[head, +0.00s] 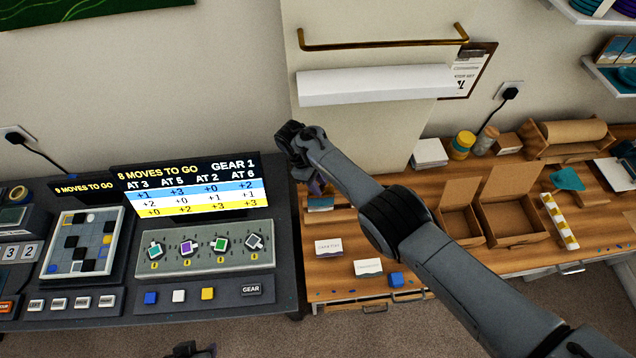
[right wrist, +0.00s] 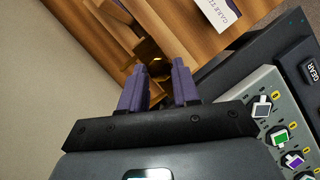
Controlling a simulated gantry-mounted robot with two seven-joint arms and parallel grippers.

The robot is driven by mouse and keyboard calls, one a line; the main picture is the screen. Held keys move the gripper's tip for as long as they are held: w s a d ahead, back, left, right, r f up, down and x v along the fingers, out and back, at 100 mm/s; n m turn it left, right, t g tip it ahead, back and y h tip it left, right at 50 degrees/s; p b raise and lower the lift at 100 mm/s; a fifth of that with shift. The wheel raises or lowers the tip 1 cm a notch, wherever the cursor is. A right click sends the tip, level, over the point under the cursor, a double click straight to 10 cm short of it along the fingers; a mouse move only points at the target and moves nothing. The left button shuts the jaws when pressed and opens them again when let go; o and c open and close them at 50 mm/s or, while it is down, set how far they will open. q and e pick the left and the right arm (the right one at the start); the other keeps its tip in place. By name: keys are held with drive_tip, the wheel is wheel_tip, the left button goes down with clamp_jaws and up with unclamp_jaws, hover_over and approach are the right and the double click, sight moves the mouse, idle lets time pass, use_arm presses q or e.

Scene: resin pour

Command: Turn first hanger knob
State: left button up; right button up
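My right gripper (head: 316,186) points down beside the left end of the wooden workbench in the head view. In the right wrist view its purple fingers (right wrist: 158,78) stand apart, with a gap between them. A small round brass piece (right wrist: 160,68) shows in that gap, beyond or between the tips; I cannot tell whether they touch it, or whether it is a hanger knob. On the grey panel (head: 174,267), several small square knobs stand in a row, among them a purple one (head: 188,247) and a green one (head: 220,244). A dark part at the bottom edge may be my left gripper (head: 190,350).
A lit score screen (head: 190,188) stands behind the panel on the dark desk.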

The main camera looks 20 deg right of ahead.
use_arm(q)
drive_tip(key=shift+d, duration=0.15)
use_arm(e)
drive_tip(key=o, duration=0.4)
use_arm(q)
drive_tip(key=shift+r, duration=0.1)
use_arm(e)
drive_tip(key=shift+r, duration=0.1)
drive_tip(key=shift+w+r+p, duration=0.1)
drive_tip(key=shift+r+p, duration=0.35)
drive_tip(key=shift+p, duration=0.05)
use_arm(q)
wheel_tip(320, 180, up, 9)
drive_tip(key=w+a+p, duration=0.1)
drive_tip(key=a+p, duration=0.1)
drive_tip(key=p, duration=0.5)
drive_tip(key=shift+a+f+p, duration=0.2)
drive_tip(key=shift+a+p, duration=0.15)
drive_tip(key=shift+a, duration=0.05)
use_arm(e)
drive_tip(key=v, duration=0.9)
drive_tip(key=shift+a+r, duration=0.25)
drive_tip(key=shift+r, duration=0.05)
use_arm(q)
drive_tip(key=shift+d, duration=0.1)
use_arm(e)
drive_tip(key=shift+w, duration=0.1)
